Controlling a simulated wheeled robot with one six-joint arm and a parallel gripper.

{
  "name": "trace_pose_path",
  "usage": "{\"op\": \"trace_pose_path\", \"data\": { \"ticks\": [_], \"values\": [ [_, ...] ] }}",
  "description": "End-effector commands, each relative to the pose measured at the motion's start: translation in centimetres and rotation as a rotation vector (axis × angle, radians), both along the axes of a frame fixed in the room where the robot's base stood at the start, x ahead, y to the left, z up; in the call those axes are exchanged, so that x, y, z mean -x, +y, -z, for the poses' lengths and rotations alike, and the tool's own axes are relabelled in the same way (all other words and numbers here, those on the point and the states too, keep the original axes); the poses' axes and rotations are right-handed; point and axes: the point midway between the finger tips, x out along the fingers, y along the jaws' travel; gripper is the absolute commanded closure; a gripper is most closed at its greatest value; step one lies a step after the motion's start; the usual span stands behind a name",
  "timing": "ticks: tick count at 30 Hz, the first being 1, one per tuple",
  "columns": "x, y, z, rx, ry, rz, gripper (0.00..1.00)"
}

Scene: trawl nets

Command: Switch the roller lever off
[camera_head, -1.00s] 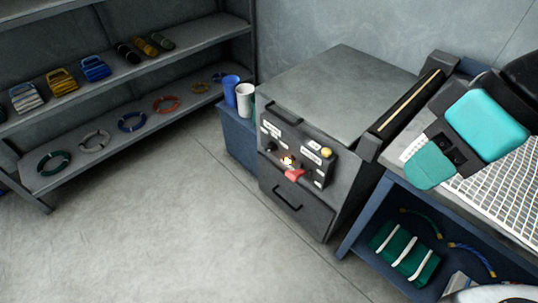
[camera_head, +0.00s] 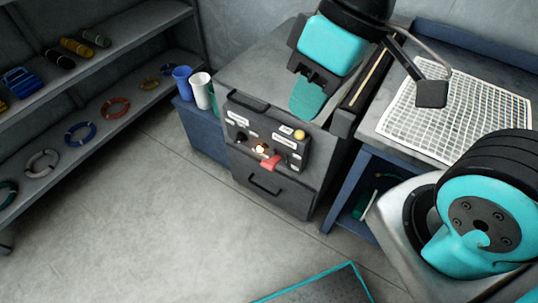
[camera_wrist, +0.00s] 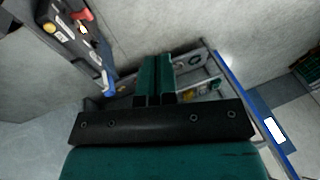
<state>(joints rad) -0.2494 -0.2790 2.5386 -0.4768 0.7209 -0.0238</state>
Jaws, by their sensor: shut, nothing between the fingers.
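A dark control panel (camera_head: 240,117) is on the front of the grey cabinet (camera_head: 262,62). It carries a red lever (camera_head: 270,162), a glowing lamp (camera_head: 260,149), a yellow button (camera_head: 299,134), dark knobs and small white labels too small to read. My gripper (camera_head: 305,104) is shut and empty. In the head view it appears above the panel, over the cabinet's top, apart from the red lever. In the wrist view my gripper (camera_wrist: 155,75) points past the panel; the red lever (camera_wrist: 82,15) and yellow button (camera_wrist: 50,28) show at upper left.
A shelf with rope rings (camera_head: 80,133) is at left. A bench with white netting (camera_head: 450,110) is at right.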

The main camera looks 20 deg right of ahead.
Motion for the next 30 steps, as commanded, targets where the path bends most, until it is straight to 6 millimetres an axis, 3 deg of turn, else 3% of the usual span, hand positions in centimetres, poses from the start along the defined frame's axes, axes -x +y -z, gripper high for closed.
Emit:
{"op": "trace_pose_path", "data": {
  "ticks": [1,5,12,16,21,30],
  "values": [
    [-1.3,-0.1,2.4,0.001,0.000,0.004,1.00],
    [-6.3,-0.9,8.3,0.005,-0.022,0.009,1.00],
    [-16.9,-4.8,21.5,0.022,-0.086,0.003,1.00],
    [-20.6,-7.2,27.0,0.034,-0.114,-0.002,1.00],
    [-22.8,-9.0,30.4,0.044,-0.134,-0.008,1.00],
    [-23.2,-9.2,30.4,0.046,-0.138,-0.011,1.00]
  ]
}}
